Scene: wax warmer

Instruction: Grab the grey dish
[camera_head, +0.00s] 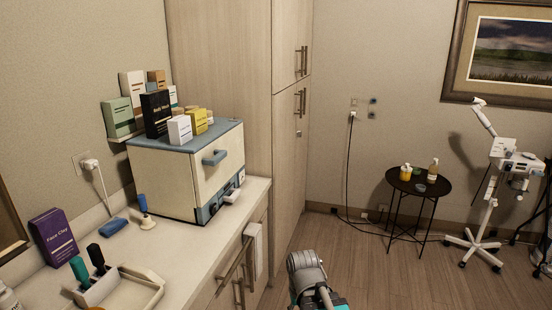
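A small grey dish (420,187) appears to sit on top of the dark round side table (399,182) at the right. It is small and far off, so its detail is hard to make out. It stands in front of and between two bottles. Part of my arm, grey with teal, shows at the bottom middle, well short of the side table. My gripper's fingers do not show.
A counter (185,248) with a cream cabinet (176,180) is at left. Wooden floor (375,270) lies open between.

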